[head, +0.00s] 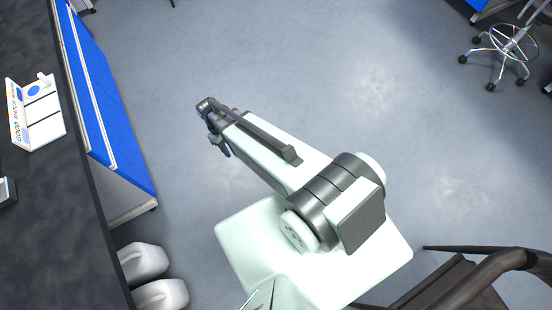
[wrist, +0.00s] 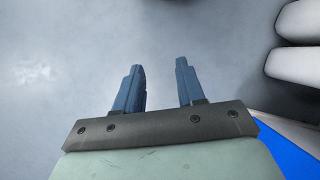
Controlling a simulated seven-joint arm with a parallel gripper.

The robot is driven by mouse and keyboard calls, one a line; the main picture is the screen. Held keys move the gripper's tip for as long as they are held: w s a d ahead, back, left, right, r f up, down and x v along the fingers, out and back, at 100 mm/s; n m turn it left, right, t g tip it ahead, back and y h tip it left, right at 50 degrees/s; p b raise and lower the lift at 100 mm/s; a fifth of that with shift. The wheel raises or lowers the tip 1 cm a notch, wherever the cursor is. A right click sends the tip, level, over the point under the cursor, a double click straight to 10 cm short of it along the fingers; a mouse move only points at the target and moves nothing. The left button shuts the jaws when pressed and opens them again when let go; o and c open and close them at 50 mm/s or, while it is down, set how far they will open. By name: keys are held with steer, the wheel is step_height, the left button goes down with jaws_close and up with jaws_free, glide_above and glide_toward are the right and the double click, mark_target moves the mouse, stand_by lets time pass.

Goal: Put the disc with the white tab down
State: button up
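My gripper (wrist: 159,64) is open in the wrist view, its two blue fingers apart with nothing between them and floor behind. In the head view my gripper (head: 216,132) hangs over open floor, to the right of the counter and apart from it. A white board (head: 46,131) with printed lettering lies on the dark counter at the left. A small blue round patch (head: 34,90) shows on it, with a small white piece (head: 43,77) at its upper edge. I cannot tell whether these are a disc and its tab. No other disc is visible.
The dark counter (head: 55,215) runs down the left side, with a blue-fronted cabinet (head: 108,115) along its edge. Two white rounded objects (head: 143,262) stand beside the counter at lower left. A stool (head: 507,45) is far off at upper right. The floor between is clear.

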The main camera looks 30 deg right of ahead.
steer(key=s+d+f+m, duration=0.1)
steer(key=s+d, duration=0.1)
steer(key=s, duration=0.5)
steer(key=s+d+f+m+g, duration=0.1)
steer(key=s+d+f+m, duration=0.1)
steer(key=s, duration=0.6)
steer(key=s+d+f+m+g, duration=0.1)
steer(key=s+d+f+m, duration=0.1)
steer(key=s, duration=0.6)
steer(key=shift+s+d+y, duration=0.2)
steer(key=shift+d+y, duration=0.2)
steer(key=shift+d, duration=0.4)
